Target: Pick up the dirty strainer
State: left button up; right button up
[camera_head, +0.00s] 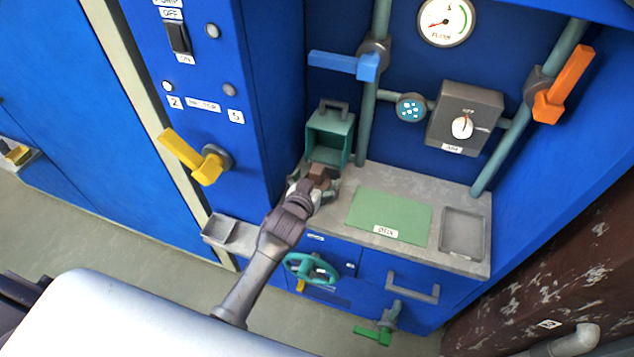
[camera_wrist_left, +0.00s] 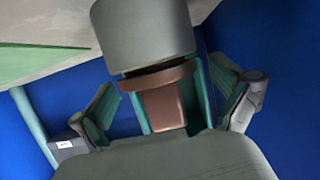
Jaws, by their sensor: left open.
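The strainer appears to be the brown piece (camera_head: 318,171) at the mouth of a teal box (camera_head: 330,126) with a handle on top, at the left back of the counter. My left gripper (camera_head: 313,186) is open, right at the brown piece, and partly hides it and the box's lower front. In the left wrist view the brown block (camera_wrist_left: 166,108) with its brown rim lies between the two spread fingers of my left gripper (camera_wrist_left: 168,100). I cannot tell whether they touch it. A grey cylinder in front covers its upper part. My right gripper is not in view.
A green mat (camera_head: 388,212) with a label and a shallow grey tray (camera_head: 462,232) lie on the counter (camera_head: 363,175). A blue lever (camera_head: 343,64) and a pipe rise behind. A teal handwheel (camera_head: 310,268) and a drawer handle (camera_head: 412,286) stick out below.

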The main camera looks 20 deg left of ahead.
pick_arm(q)
jog(key=c, duration=1.2)
jog(key=shift+r, duration=0.1)
